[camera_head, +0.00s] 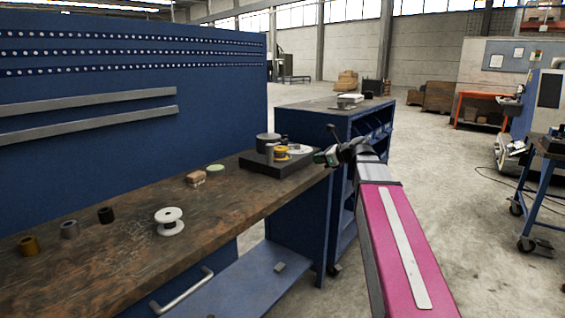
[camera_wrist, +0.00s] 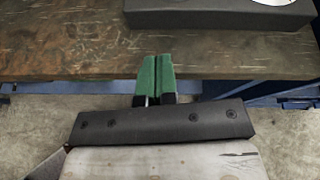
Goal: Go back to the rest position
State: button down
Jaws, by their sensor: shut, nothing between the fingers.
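My gripper (camera_head: 322,158) is at the end of my pink arm, near the right end of the workbench in the head view. In the wrist view, its two green fingers (camera_wrist: 156,74) are pressed together with nothing between them. They are over the front edge of the wooden bench top (camera_wrist: 60,40). A black block (camera_wrist: 215,17), which bears a white disc (camera_wrist: 272,2), lies beyond the fingertips. The black block also shows in the head view (camera_head: 262,167), left of my gripper, with a dark cylinder (camera_head: 268,141) and a yellow spool (camera_head: 281,154) on it.
The bench top (camera_head: 120,245) holds a white spool (camera_head: 169,221), small cylinders (camera_head: 69,229), a wooden block (camera_head: 195,177) and a green disc (camera_head: 215,168). A blue pegboard wall (camera_head: 130,110) stands behind. A blue cabinet (camera_head: 310,125) stands beyond the bench. Open floor (camera_head: 440,200) lies to the right.

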jog(key=s+f+n+g+h, duration=0.25)
jog(key=s+f+n, duration=0.2)
jog(key=f, duration=0.65)
jog(key=s+f+n+g+h, duration=0.2)
jog(key=s+f+n+h, duration=0.3)
jog(key=f, duration=0.7)
jog(key=s+d+f+n+g+h, duration=0.1)
jog(key=s+d+f+n, duration=0.1)
jog(key=s+f+n, duration=0.4)
jog(key=s+d+f+n+g+h, duration=0.2)
jog(key=s+d+f+n, duration=0.1)
jog(key=s+f+n, duration=0.3)
notch_tip(320, 180, down, 3)
jog(key=shift+f+n, duration=0.15)
jog(key=shift+n, duration=0.8)
